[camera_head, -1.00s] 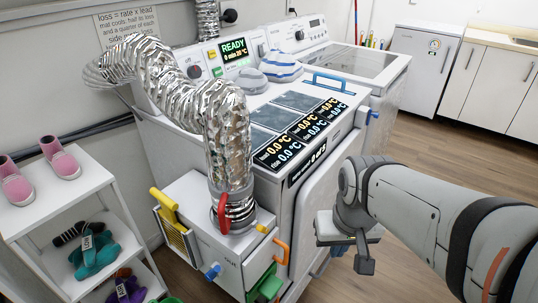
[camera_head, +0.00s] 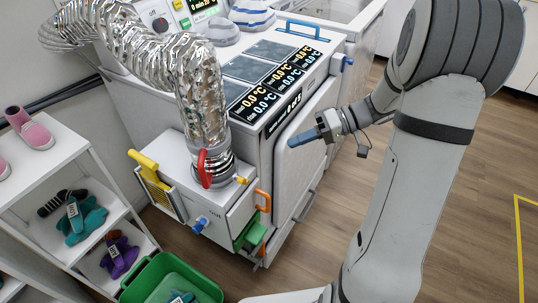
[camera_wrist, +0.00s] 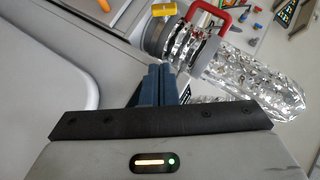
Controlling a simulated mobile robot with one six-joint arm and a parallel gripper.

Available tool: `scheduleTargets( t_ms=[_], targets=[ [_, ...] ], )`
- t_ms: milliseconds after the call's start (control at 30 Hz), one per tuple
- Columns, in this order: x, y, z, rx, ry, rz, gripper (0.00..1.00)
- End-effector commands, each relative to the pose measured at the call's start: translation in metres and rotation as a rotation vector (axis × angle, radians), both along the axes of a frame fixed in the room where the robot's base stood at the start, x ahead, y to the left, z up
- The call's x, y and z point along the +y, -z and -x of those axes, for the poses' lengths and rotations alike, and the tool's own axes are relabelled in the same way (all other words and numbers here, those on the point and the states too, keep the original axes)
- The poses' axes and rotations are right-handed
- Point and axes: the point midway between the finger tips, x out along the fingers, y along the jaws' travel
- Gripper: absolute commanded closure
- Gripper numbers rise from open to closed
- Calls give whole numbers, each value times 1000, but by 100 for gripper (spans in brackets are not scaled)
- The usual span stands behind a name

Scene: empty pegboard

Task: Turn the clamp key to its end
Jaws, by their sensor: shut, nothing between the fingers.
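A silver foil hose (camera_head: 203,105) ends in a ribbed collar (camera_head: 220,172) on the white box. A red handle (camera_head: 203,168) stands at the collar's left side and a small yellow key-like piece (camera_head: 243,180) at its right. I cannot tell for certain which one is the clamp key. In the wrist view, the red handle (camera_wrist: 224,18) and yellow piece (camera_wrist: 163,10) show beyond my fingers. My gripper (camera_head: 293,140) is shut and empty, with blue fingers (camera_wrist: 160,86) together. It is right of the collar, apart from both pieces, beside the machine's front panel.
The white box carries a yellow handle (camera_head: 143,159), a blue knob (camera_head: 200,224) and an orange handle (camera_head: 263,200). A green bin (camera_head: 160,276) is on the floor; a shelf (camera_head: 50,158) with shoes stands left. Floor at right is clear.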

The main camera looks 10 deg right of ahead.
Motion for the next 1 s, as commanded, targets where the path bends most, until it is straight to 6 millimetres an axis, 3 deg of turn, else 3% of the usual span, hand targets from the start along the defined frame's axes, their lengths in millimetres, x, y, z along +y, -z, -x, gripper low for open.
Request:
scheduleTargets(
  t_ms=[500,733,1000],
  targets=[
    [92,40,4,4,-6,2,100],
    [105,57,25,4,-3,2,100],
    [109,62,29,2,-3,4,100]
  ],
)
